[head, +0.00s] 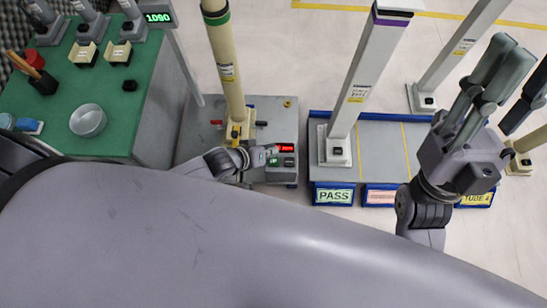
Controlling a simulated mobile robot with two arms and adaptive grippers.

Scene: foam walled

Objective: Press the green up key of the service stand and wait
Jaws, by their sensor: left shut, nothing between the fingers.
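The service stand has a grey base (283,112) with a tan column (226,70) rising from it. At its front right is a small control panel with a lit red display (286,148) and a green key (273,161). My left gripper (268,153) is shut and empty, low at the panel, with its tips at the left side of the display and beside the green key. I cannot tell whether they touch the key.
A green bench (118,112) at the left holds a round metal dish (88,120), a dark cup (43,82) and a green display reading 1090 (158,18). Right of the stand is a low grey platform (385,140) with a PASS label (334,195) and a pale post (362,75).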

